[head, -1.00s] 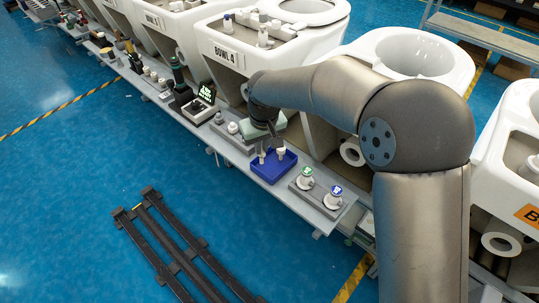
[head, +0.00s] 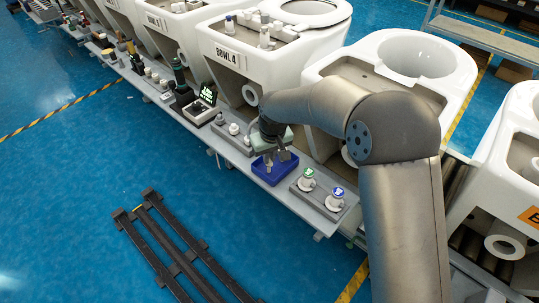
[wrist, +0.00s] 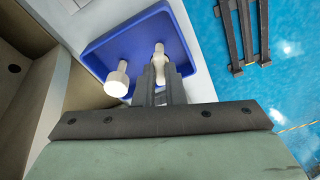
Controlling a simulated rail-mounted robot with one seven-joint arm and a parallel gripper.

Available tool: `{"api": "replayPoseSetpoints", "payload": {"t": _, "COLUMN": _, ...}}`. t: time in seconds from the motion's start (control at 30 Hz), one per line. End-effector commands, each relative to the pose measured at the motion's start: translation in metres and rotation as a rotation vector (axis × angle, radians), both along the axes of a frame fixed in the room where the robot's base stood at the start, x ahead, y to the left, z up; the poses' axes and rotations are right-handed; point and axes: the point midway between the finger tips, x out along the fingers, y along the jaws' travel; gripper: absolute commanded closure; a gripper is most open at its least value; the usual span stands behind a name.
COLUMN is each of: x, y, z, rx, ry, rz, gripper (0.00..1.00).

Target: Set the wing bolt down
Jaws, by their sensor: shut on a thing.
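My gripper (head: 270,160) is low over the blue tray (head: 267,176) on the narrow bench. In the wrist view its dark fingers are shut on a white wing bolt (wrist: 159,51), which extends past the fingertips over the blue tray (wrist: 134,44). Whether the bolt touches the tray floor I cannot tell. A second white bolt-like part (wrist: 118,79) with a wide round head is beside it on the left, apart from the fingers. In the head view the gripper hides much of the tray's inside.
A grey block with two white knobs, one green-topped (head: 308,172) and one blue-topped (head: 338,192), stands right of the tray. White toilet bowls (head: 330,62) line the far side. Dark rails lie on the floor.

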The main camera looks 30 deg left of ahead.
Motion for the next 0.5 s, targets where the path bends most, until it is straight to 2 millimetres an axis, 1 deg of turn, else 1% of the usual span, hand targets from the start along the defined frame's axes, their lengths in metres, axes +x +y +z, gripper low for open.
{"api": "replayPoseSetpoints", "payload": {"t": 0.03, "x": 0.000, "y": 0.000, "z": -0.002, "rx": 0.000, "ry": 0.000, "rz": 0.000, "gripper": 0.88}}
{"api": "replayPoseSetpoints", "payload": {"t": 0.07, "x": 0.000, "y": 0.000, "z": -0.001, "rx": 0.000, "ry": 0.000, "rz": 0.000, "gripper": 0.79}}
{"api": "replayPoseSetpoints", "payload": {"t": 0.1, "x": 0.000, "y": 0.000, "z": -0.001, "rx": -0.001, "ry": 0.001, "rz": 0.000, "gripper": 0.69}}
{"api": "replayPoseSetpoints", "payload": {"t": 0.37, "x": 0.000, "y": 0.000, "z": -0.001, "rx": 0.000, "ry": 0.000, "rz": 0.000, "gripper": 0.69}}
{"api": "replayPoseSetpoints", "payload": {"t": 0.5, "x": 0.000, "y": 0.000, "z": 0.008, "rx": 0.001, "ry": -0.001, "rz": 0.000, "gripper": 0.69}}
